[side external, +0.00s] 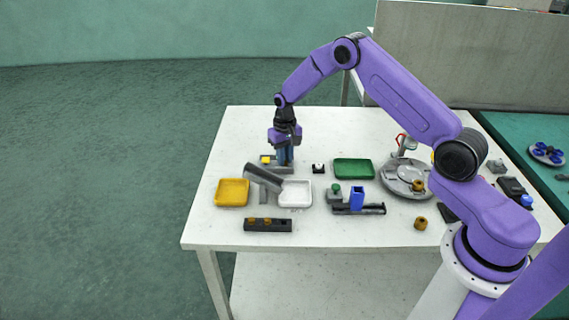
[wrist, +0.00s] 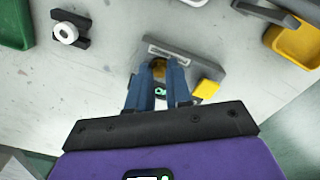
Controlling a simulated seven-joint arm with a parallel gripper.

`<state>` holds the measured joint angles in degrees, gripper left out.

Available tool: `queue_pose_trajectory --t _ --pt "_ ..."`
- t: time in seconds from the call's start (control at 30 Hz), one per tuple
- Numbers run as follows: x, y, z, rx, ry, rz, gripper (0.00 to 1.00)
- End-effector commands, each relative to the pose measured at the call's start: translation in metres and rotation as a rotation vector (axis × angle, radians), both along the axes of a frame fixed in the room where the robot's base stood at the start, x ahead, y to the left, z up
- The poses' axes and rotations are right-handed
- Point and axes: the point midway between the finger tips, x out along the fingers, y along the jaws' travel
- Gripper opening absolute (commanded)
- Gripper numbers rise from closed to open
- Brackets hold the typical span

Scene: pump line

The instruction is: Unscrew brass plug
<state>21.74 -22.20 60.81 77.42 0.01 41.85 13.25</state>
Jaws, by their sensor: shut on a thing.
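My gripper (side external: 285,162) points straight down over a grey fixture (side external: 272,170) near the back left of the white table. In the wrist view, its two blue fingers (wrist: 159,78) are closed around a small brass piece, which looks like the brass plug (wrist: 158,69), at the grey fixture (wrist: 188,54). Only part of the plug shows between the fingertips; its thread and lower end are hidden. A yellow block (wrist: 207,89) sits at one end of the fixture, and also shows in the side view (side external: 265,160).
Yellow (side external: 232,192), white (side external: 295,194) and green (side external: 353,169) trays lie around. A black rack (side external: 281,225) holds brass pieces. A round grey plate (side external: 397,184) and a loose brass piece (side external: 421,223) are right.

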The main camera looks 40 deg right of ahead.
Motion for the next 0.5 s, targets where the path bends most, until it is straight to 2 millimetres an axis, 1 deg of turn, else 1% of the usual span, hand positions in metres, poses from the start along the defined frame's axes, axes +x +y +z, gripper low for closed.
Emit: queue_pose_trajectory --t 0.1,0.4,0.5 --pt "0.0008 -0.0004 0.0005 -0.001 -0.003 0.047 0.0" --pt "0.0011 -0.0005 0.0007 0.0 -0.004 0.061 0.0" --pt "0.0012 -0.0005 0.0008 -0.001 -0.004 0.13 0.0"
